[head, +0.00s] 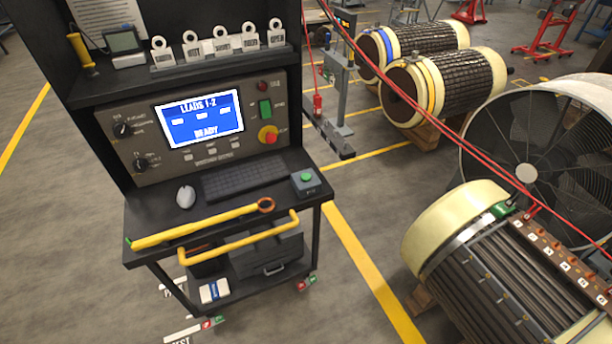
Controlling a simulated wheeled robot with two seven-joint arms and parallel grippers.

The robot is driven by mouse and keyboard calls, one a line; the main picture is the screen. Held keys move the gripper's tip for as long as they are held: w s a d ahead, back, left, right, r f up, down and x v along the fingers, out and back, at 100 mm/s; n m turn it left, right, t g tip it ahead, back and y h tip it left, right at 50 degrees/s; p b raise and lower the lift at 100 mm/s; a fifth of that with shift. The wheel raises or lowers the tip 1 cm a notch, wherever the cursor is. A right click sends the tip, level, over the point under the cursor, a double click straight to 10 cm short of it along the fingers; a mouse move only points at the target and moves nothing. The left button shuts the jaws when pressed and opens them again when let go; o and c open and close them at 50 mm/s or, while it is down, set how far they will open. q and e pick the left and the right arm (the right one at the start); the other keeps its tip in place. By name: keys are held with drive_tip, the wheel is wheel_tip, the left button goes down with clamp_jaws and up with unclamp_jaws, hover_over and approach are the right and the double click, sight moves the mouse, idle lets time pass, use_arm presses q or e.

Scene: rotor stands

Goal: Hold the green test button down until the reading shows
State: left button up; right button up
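The green test button (306,177) is a round cap on a small grey-blue box (308,187) at the right end of the cart's work shelf. Nothing touches it. The blue screen (199,118) on the console panel shows "LEADS 1-2" at the top and "READY" at the bottom, with small boxes between whose text is too small to read. Neither of my grippers is in view.
A keyboard (244,178), white mouse (186,196) and yellow tool (197,226) lie on the shelf. A yellow handle (238,241) runs along the front. Red cables (409,109) cross toward the near rotor (500,285) at right. A large fan (540,150) stands behind it.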

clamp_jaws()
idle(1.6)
